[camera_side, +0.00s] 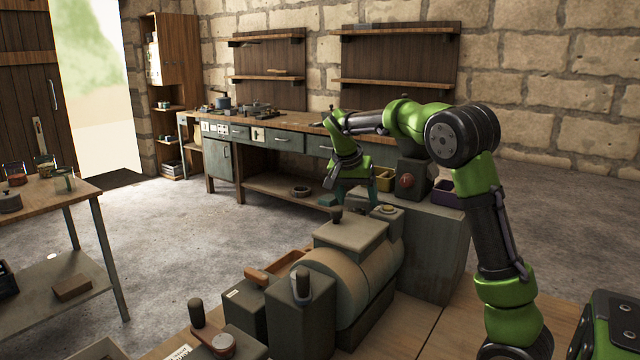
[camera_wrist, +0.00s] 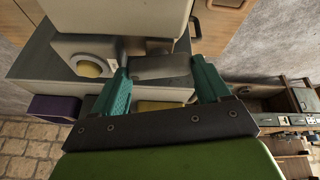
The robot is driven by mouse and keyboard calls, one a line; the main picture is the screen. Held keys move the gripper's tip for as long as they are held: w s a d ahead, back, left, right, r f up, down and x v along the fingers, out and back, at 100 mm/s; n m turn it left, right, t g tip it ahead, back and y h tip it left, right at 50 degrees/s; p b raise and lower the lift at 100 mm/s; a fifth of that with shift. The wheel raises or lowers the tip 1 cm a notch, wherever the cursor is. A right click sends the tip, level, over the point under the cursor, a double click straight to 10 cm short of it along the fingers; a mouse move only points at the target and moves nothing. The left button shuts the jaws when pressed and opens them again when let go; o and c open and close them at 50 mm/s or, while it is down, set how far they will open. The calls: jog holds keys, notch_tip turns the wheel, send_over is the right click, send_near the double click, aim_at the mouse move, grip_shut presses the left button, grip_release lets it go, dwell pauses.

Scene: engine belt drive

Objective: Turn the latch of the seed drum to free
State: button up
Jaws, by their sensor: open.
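The seed drum (camera_side: 340,278) appears to be the large tan cylinder on a grey base, at the lower middle of the side view. I cannot tell for certain which part is the latch. My gripper (camera_side: 350,200) points down just above and behind the cover. Its teal fingers stand wide apart in the wrist view (camera_wrist: 163,72) with nothing held. A grey block (camera_wrist: 160,66) shows between them there, and a pale cover edge (camera_wrist: 120,15) lies beyond the tips.
A round yellow-centred fitting (camera_side: 388,209) is close to the right of my gripper; a ringed yellow disc (camera_wrist: 90,68) shows in the wrist view.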

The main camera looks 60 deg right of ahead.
jog(key=s+a+r, duration=0.1)
jog(key=a+r, duration=0.2)
jog(key=r, duration=0.6)
jog(key=s+a+r+t, duration=0.1)
jog(key=a+r, duration=0.2)
jog(key=r, duration=0.6)
jog(key=shift+s+a+r+m, duration=0.15)
jog(key=shift+s+a+m, duration=0.15)
jog(key=shift+s+a, duration=0.05)
dwell(0.4)
jog(key=v, duration=0.7)
jog(key=shift+r, duration=0.25)
